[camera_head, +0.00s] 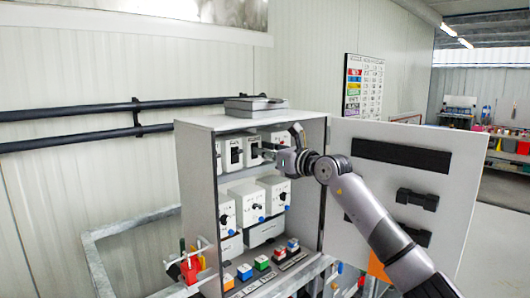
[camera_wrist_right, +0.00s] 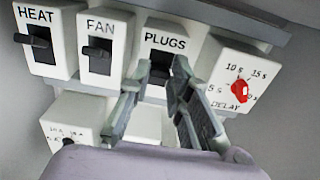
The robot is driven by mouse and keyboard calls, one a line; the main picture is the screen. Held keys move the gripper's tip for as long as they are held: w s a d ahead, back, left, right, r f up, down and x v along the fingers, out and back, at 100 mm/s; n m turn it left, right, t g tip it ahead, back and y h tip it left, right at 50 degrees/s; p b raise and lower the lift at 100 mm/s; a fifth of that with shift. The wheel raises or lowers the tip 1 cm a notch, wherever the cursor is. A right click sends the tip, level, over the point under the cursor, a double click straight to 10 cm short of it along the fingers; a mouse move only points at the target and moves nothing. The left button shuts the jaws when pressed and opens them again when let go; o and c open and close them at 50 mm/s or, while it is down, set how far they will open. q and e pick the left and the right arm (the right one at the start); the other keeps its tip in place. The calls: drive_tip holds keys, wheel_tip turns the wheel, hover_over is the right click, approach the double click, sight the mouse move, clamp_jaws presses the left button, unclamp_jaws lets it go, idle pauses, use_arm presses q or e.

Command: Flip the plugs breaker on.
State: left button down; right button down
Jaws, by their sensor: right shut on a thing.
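The plugs breaker (camera_wrist_right: 165,42) is a white block labelled PLUGS in the upper row of the open cabinet. It shows in the right wrist view, with a dark slot and a dark toggle partly hidden between the fingers. My right gripper (camera_wrist_right: 160,78) is at its front, its two fingers on either side of the toggle and shut on it. In the head view my right gripper (camera_head: 272,150) reaches into the cabinet's upper right part and covers some of that row. The toggle's exact position is hard to tell. My left gripper is not in view.
The fan breaker (camera_wrist_right: 100,45) and heat breaker (camera_wrist_right: 42,35) stand to the left. A delay dial with a red knob (camera_wrist_right: 239,91) is close on the right. The open cabinet door (camera_head: 440,165) stands beside my right arm. Coloured buttons (camera_head: 262,263) line the cabinet's bottom.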

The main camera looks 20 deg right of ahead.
drive_tip(key=shift+w+r+g+h+p, duration=0.15)
drive_tip(key=shift+r+g+h+p, duration=0.25)
drive_tip(key=shift+r+g+p, duration=1.25)
drive_tip(key=shift+f+p, duration=0.85)
drive_tip(key=shift+p, duration=0.4)
drive_tip(key=c, duration=1.5)
unclamp_jaws()
drive_tip(key=v, duration=1.2)
drive_tip(key=shift+a, duration=0.15)
